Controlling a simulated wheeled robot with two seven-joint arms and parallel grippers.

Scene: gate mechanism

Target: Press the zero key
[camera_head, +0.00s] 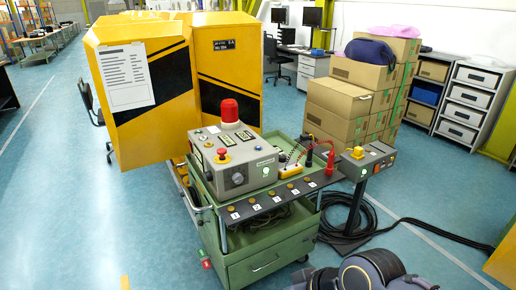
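A grey control box (236,158) stands on top of a green cart (262,248). Its sloped face bears a red mushroom button on a yellow base (222,155), small green displays and small buttons. A row of small round knobs (255,207) with white labels runs along the cart's front edge; the labels are too small to read. I cannot make out which key is the zero key. Neither of my grippers shows; a dark rounded part at the bottom right looks like a link of my arm, apart from the cart.
A red beacon (229,111) tops the control box. A yellow multimeter (290,172) and a red-handled tool (330,158) are on the cart. A pedestal box (366,160) stands right, with black cable (345,230) on the floor. Yellow cabinets (170,90) and cardboard boxes (350,100) stand behind.

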